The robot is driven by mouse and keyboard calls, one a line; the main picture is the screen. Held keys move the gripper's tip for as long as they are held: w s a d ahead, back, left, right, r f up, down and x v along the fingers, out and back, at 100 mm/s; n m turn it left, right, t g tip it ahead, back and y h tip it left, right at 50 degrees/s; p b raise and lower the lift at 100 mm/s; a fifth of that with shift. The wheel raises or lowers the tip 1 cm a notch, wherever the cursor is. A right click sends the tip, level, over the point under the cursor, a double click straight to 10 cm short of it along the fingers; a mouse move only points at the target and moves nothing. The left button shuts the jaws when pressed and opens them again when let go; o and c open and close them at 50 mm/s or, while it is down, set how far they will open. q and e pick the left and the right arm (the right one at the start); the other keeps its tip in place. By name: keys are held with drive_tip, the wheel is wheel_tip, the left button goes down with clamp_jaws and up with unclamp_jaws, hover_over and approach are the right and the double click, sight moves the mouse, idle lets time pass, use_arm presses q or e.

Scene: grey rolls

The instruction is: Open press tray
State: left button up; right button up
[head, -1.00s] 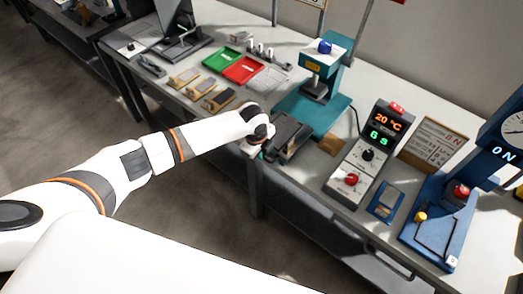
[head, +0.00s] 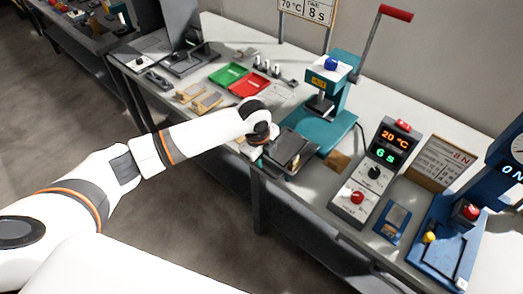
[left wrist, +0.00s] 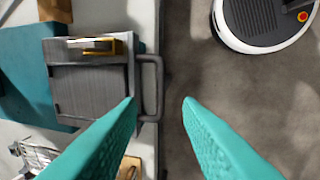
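The press tray (head: 290,149) is a dark grey flat block in front of the teal press (head: 330,92) at the table's front edge. In the left wrist view the tray (left wrist: 92,90) has a grey bar handle (left wrist: 158,88) standing out over the table's edge. My left gripper (left wrist: 160,101) is open, its teal fingers pointing at the handle, which shows between the tips, nearer the left one. Whether the handle lies between them in depth, or touches, I cannot tell. In the head view my left wrist hides the fingers. My right gripper is not in view.
A control box (head: 372,172) with lit displays and a blue device (head: 450,235) stand right of the press. Green (head: 229,75) and red (head: 250,84) trays lie behind my wrist. A red-handled lever (head: 396,13) rises above the press.

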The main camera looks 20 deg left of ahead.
use_arm(q)
drive_tip(key=shift+s+a+r+b, duration=0.1)
drive_tip(key=shift+s+r+b, duration=0.1)
drive_tip(key=shift+r, duration=0.95)
drive_tip(key=shift+s+a+r+b, duration=0.1)
drive_tip(key=shift+s+r, duration=0.05)
drive_tip(key=shift+r, duration=0.95)
